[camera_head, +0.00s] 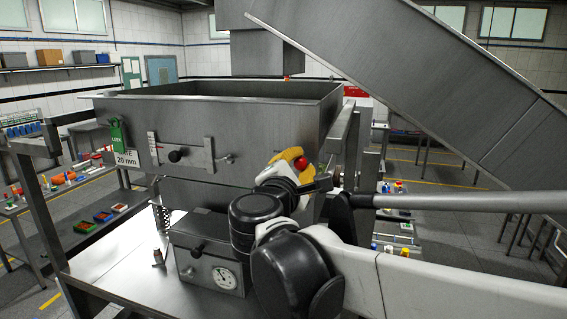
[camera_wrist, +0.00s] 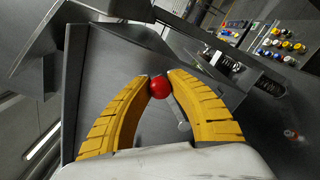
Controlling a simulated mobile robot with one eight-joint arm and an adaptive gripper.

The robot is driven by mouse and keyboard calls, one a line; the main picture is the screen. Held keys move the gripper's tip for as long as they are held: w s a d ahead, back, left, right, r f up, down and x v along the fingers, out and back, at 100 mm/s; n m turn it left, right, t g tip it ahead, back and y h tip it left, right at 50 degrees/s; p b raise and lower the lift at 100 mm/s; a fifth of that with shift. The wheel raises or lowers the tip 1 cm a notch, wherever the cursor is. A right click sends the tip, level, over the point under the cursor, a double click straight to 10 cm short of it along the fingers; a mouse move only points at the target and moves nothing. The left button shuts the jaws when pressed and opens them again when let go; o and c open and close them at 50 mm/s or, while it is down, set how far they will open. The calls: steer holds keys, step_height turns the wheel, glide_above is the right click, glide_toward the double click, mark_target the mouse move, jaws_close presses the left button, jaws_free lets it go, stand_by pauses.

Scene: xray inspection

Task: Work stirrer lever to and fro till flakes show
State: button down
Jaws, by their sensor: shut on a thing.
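The stirrer lever shows a round red knob (camera_head: 301,162) at the right front of a large steel hopper (camera_head: 235,130). In the wrist view the same red knob (camera_wrist: 159,87) sits between the tips of my yellow fingers. My gripper (camera_wrist: 162,82) is shut on this knob, one finger on each side. In the head view my gripper (camera_head: 296,160) is partly hidden by my own arm. A grey rod runs from the knob down behind the fingers. The inside of the hopper is mostly hidden, and I see no flakes.
A steel chute (camera_head: 440,70) slopes over the right side. A box with a round gauge (camera_head: 224,278) stands below the hopper. Side tables hold small coloured items.

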steer(key=shift+s+d+f+m+b, duration=0.25)
steer(key=shift+d+f+m, duration=0.2)
steer(key=shift+m, duration=0.35)
steer(key=c, duration=1.2)
jaws_free()
steer(key=shift+d, duration=0.15)
steer(key=shift+s+a, duration=0.3)
steer(key=shift+s, duration=0.1)
steer(key=v, duration=1.1)
